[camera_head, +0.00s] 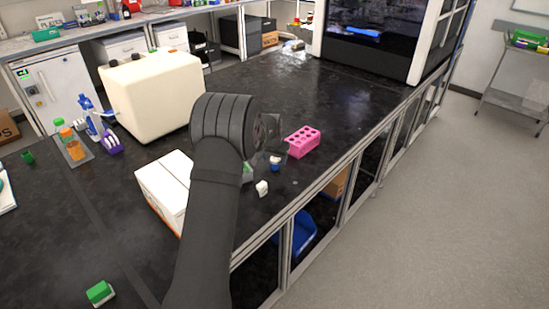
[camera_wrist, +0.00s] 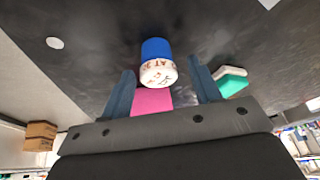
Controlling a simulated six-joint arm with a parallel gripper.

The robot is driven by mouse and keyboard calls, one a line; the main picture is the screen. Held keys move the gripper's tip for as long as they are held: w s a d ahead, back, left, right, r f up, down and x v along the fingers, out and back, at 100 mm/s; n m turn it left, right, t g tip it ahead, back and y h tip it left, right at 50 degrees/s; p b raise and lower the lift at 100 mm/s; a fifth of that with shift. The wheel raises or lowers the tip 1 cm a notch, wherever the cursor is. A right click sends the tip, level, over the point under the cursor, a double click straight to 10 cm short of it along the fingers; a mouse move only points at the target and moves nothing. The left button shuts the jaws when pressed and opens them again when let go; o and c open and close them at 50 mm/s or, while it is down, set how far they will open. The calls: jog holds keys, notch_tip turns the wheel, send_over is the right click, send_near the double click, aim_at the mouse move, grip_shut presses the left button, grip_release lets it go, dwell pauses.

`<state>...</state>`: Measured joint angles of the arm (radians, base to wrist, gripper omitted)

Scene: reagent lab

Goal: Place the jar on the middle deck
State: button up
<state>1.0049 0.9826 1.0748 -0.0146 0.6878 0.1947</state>
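The jar (camera_wrist: 157,60) has a blue part and a white part with brownish markings in the wrist view. It shows between the two fingers of my gripper (camera_wrist: 164,88), with space on both sides, so the gripper is open. In the head view the small blue and white jar (camera_head: 275,164) is on the black bench beside my gripper (camera_head: 270,148), which is partly hidden by my arm. No deck is clearly marked as the middle deck; a metal cart (camera_head: 515,98) with stacked levels stands at the far right.
A pink rack (camera_head: 303,142) lies just beyond the jar, and a small white item (camera_head: 262,188) is nearer. A white box (camera_head: 165,188) and a cream machine (camera_head: 152,95) stand left. The bench's right edge is close; bare floor (camera_head: 440,190) lies beyond.

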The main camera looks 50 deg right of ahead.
aim_at(274, 159)
jog(key=v, duration=1.2)
jog(key=shift+r, duration=0.25)
jog(key=shift+d, duration=0.1)
dwell(0.8)
jog(key=x, duration=1.2)
jog(key=shift+f, duration=0.35)
notch_tip(274, 159, up, 3)
jog(key=shift+r, duration=0.7)
